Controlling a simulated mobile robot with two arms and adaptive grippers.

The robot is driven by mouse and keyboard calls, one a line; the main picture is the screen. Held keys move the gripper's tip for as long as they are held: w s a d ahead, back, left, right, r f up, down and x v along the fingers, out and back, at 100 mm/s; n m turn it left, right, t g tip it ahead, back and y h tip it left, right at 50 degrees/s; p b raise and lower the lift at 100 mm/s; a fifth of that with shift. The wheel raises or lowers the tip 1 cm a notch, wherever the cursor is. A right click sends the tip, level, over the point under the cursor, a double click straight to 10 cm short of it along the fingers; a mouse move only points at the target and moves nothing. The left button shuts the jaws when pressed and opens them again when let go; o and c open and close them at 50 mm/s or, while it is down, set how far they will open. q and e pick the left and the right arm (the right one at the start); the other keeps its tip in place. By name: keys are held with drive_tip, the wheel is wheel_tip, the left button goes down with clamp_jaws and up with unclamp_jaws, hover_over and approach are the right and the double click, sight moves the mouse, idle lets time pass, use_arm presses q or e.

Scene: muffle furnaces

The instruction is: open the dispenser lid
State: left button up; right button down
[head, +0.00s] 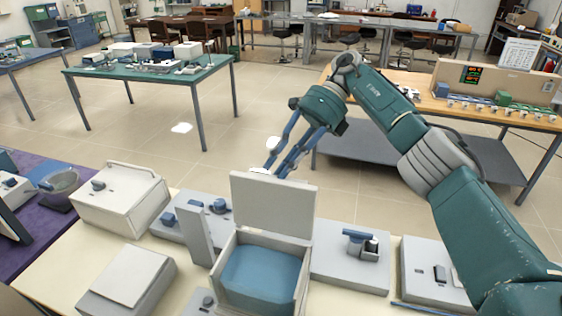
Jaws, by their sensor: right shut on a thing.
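The dispenser (262,275) is a grey-white box with a blue interior, at the bottom middle of the head view. Its lid (272,205) stands about upright at the back of the box, so the inside shows. My right gripper (264,169) reaches down from behind, its blue fingers at the lid's top edge. It is shut on the lid; the exact contact is partly hidden behind the panel. My left gripper is not in view.
A white box with a handle (122,197) and a low lidded box (127,277) stand to the left. Grey units with blue knobs (358,243) flank the dispenser. A wooden bench (430,85) stands behind right. Open floor lies behind the near table.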

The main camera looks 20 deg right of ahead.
drive_tip(key=shift+s+d+f+g+h, duration=0.1)
drive_tip(key=shift+s+f+g+h, duration=0.05)
drive_tip(key=shift+f, duration=0.7)
drive_tip(key=shift+s+d+f+g+h, duration=0.1)
drive_tip(key=shift+f+g+h, duration=0.05)
drive_tip(key=shift+f, duration=0.65)
drive_tip(key=c, duration=1.6)
unclamp_jaws()
drive_tip(key=shift+a, duration=0.2)
drive_tip(key=shift+d, duration=0.15)
drive_tip(key=shift+w+a+r, duration=0.1)
drive_tip(key=shift+w+r, duration=0.05)
drive_tip(key=shift+r, duration=2.05)
drive_tip(key=shift+w+a+r, duration=0.1)
drive_tip(key=shift+a+r, duration=0.05)
drive_tip(key=shift+r, duration=2.1)
drive_tip(key=shift+w+a+r, duration=0.1)
drive_tip(key=shift+w+r, duration=0.05)
drive_tip(key=shift+r, duration=2.05)
